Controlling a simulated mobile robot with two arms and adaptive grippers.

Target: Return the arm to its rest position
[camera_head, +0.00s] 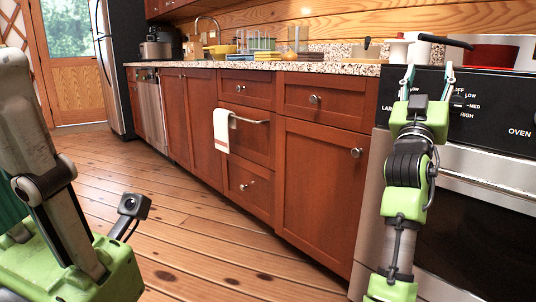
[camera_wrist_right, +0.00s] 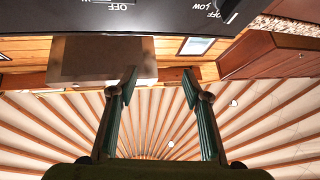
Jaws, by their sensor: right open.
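My right gripper (camera_head: 427,75) is raised in front of the stove's control panel (camera_head: 470,100) at the right of the head view. Its two fingers point up and stand apart with nothing between them. My left arm shows at the left of the head view, folded close to my body. Its fingers are not in view.
A red pot (camera_head: 492,53) stands on the stove top, with a black handle (camera_head: 446,41) reaching out above my right gripper. The counter (camera_head: 300,66) holds several dishes. A white towel (camera_head: 221,130) hangs on a drawer handle. The wooden floor (camera_head: 200,220) is clear.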

